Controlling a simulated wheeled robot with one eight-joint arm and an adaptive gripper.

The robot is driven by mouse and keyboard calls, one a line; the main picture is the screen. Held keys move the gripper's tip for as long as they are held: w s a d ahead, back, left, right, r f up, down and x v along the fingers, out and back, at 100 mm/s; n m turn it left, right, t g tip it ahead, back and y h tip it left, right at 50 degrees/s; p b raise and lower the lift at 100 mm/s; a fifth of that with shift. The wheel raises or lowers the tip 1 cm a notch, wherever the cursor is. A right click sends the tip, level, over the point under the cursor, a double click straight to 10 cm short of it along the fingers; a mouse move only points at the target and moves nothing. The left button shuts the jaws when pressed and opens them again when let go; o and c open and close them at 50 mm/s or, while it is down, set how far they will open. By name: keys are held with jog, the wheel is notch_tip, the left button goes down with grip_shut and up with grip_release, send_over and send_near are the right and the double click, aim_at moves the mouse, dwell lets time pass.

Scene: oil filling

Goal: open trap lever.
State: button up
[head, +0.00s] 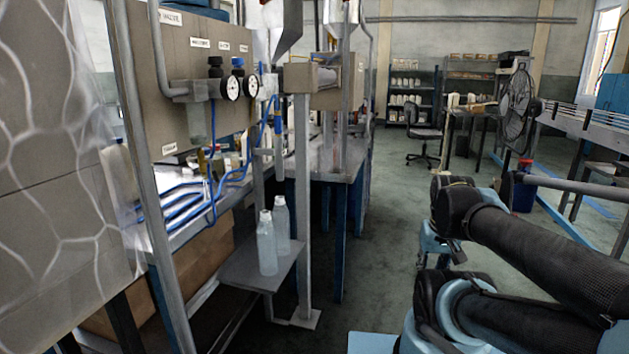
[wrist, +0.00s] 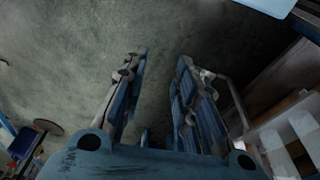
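My gripper (wrist: 161,58) is in the wrist view with its two fingers apart. Nothing shows between them except the grey floor. In the head view my arm reaches in from the right, and the gripper cannot be made out there. The filling machine (head: 168,75) stands at the left of the head view, with two round gauges (head: 230,88) and blue hoses (head: 212,190). I cannot pick out the trap lever with certainty in either view. My gripper touches nothing that I can see.
Two clear bottles (head: 266,245) stand on a low grey shelf (head: 240,270) beside a metal post (head: 302,200). A fan (head: 516,98), an office chair (head: 422,130) and a shelf rack (head: 408,100) are farther back. The aisle floor (head: 385,230) is clear.

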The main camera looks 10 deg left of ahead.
jog(key=w+a+r+n+g+y, duration=0.1)
jog(key=w+a+r+n+y, duration=0.15)
jog(key=a, duration=0.35)
jog(key=w+a+r+n+y, duration=0.2)
jog(key=w+a+r+n, duration=0.1)
jog(key=a, duration=0.3)
jog(key=n+g+y, duration=0.9)
jog(key=n+y, duration=0.3)
jog(key=n, duration=0.8)
send_near(214, 171)
jog(key=w+f+x, duration=0.1)
jog(key=x, duration=0.7)
jog(key=shift+a, duration=0.35)
jog(key=shift+s+f+h, duration=0.15)
jog(key=shift+h, duration=0.1)
grip_shut()
